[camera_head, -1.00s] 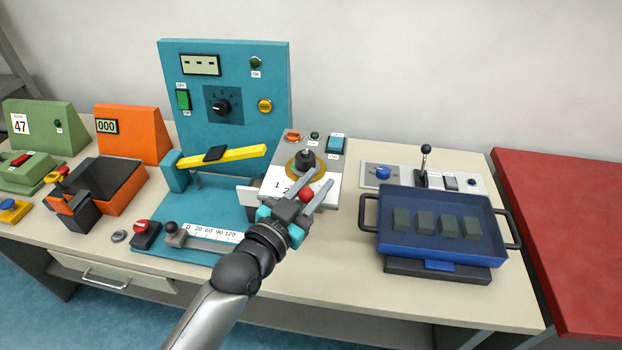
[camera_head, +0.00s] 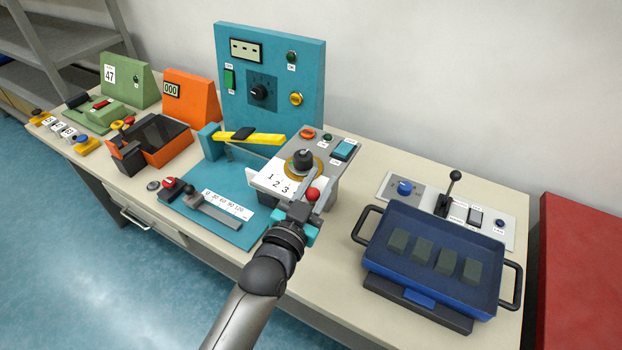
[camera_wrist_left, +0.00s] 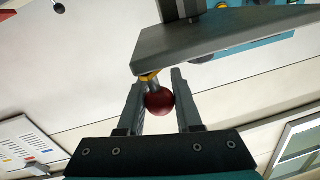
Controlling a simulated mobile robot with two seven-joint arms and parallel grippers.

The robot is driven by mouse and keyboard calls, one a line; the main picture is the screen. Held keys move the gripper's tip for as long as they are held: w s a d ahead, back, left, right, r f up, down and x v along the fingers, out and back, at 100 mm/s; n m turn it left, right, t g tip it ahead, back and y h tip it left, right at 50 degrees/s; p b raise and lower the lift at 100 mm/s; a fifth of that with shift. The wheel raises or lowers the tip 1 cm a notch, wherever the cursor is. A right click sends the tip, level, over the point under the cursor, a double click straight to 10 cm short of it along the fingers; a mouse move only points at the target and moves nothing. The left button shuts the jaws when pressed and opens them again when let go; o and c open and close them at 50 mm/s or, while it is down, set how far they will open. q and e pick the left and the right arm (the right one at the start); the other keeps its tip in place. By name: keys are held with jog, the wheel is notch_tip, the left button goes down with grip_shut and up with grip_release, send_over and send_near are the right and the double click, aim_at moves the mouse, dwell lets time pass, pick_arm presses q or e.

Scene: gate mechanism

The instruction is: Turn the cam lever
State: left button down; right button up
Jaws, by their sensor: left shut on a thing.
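The cam lever is a short lever with a red ball (camera_head: 313,194) at its end, at the front of a grey box (camera_head: 347,163). A black knob (camera_head: 303,158) on a yellow ring stands at its pivot, beside a white plate (camera_head: 272,178) marked 1, 2, 3. My left gripper (camera_head: 312,201) is shut on the lever, with its fingers on both sides of the red ball. The wrist view also shows the ball (camera_wrist_left: 159,101) between the fingers, and a grey plate edge covers the upper part of the lever. My right gripper is not in view.
A teal panel (camera_head: 300,70) with a yellow bar (camera_head: 262,138) stands behind to the left. A blue tray (camera_head: 375,260) with several dark blocks is close on the right, and a small black-knobbed lever (camera_head: 454,176) is behind it. An orange bin (camera_head: 180,151) stands farther left.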

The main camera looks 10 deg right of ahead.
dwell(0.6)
pick_arm(q)
jog(key=c, duration=0.9)
grip_release()
jog(key=shift+c, duration=0.2)
jog(key=o, duration=0.4)
jog(key=shift+c, duration=0.2)
jog(key=v, duration=1.5)
jog(key=shift+s, duration=0.15)
jog(key=shift+d+f, duration=0.15)
